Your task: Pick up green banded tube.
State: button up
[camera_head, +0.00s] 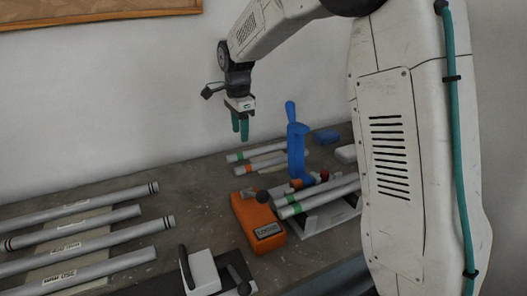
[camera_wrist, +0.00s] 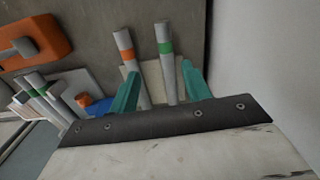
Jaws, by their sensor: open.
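A grey tube with a green band (camera_head: 251,154) lies at the back of the bench in the head view, beside a grey tube with an orange band (camera_head: 258,165). In the wrist view the green banded tube (camera_wrist: 165,65) shows between my two teal fingers, and the orange banded tube (camera_wrist: 127,58) is just left of it, near the left finger. My gripper (camera_head: 240,133) is open and empty, pointing down, above the bench and apart from the tubes. The lower ends of both tubes are hidden behind the gripper in the wrist view.
A blue upright handle (camera_head: 296,150) stands right of the tubes. An orange box (camera_head: 257,222) is in front, and a jig at right holds more tubes, some green banded (camera_head: 315,200). Several long tubes (camera_head: 75,247) lie at left. The bench between is clear.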

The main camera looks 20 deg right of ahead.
aim_at(263, 151)
jog(key=shift+w+f+m, duration=0.3)
jog(key=shift+w+f, duration=0.3)
jog(key=shift+f, duration=0.3)
jog(key=f, duration=0.7)
jog(key=shift+d, duration=0.3)
jog(key=shift+c, duration=0.3)
grip_shut()
